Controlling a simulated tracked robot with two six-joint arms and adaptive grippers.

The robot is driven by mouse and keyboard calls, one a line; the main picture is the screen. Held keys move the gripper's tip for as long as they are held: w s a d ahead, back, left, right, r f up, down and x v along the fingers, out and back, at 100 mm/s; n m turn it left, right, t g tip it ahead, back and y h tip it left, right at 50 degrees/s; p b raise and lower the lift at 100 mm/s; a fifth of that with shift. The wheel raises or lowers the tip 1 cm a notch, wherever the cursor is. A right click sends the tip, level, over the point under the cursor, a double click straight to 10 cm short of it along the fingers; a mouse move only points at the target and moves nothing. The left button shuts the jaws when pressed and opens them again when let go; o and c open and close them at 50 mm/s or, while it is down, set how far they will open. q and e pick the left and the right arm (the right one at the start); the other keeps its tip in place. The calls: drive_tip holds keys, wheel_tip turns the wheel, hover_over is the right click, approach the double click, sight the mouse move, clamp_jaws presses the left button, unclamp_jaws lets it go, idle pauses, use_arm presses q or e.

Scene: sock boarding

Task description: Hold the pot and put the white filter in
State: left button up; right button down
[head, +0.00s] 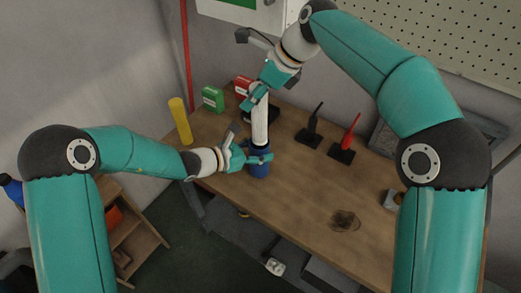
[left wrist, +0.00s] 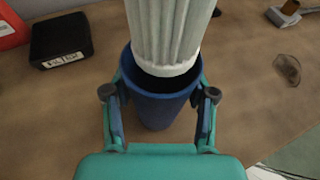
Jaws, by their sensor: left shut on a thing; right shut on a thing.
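The blue pot (head: 259,171) stands upright near the front edge of the wooden table. My left gripper (head: 258,158) is shut around its sides; in the left wrist view a finger lies on each side of the pot (left wrist: 158,108). The white filter (head: 260,122) is a long pleated cylinder, held about upright over the pot. My right gripper (head: 262,88) is shut on its upper part. In the left wrist view the filter's lower end (left wrist: 166,62) overlaps the pot's open mouth toward the far side, with dark interior showing below it. I cannot tell how deep it sits.
A yellow cylinder (head: 180,120), a green box (head: 213,98) and a red box (head: 243,85) stand at the left and back. A black device (head: 313,125) and a red device (head: 350,132) stand right of the filter. The table's front right is mostly clear around a round dark item (head: 345,220).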

sight(253, 112)
drive_tip(key=shift+f, duration=2.45)
drive_tip(key=c, duration=0.6)
unclamp_jaws()
use_arm(q)
drive_tip(key=o, duration=1.3)
use_arm(e)
drive_tip(key=v, duration=1.2)
drive_tip(key=shift+w, duration=0.15)
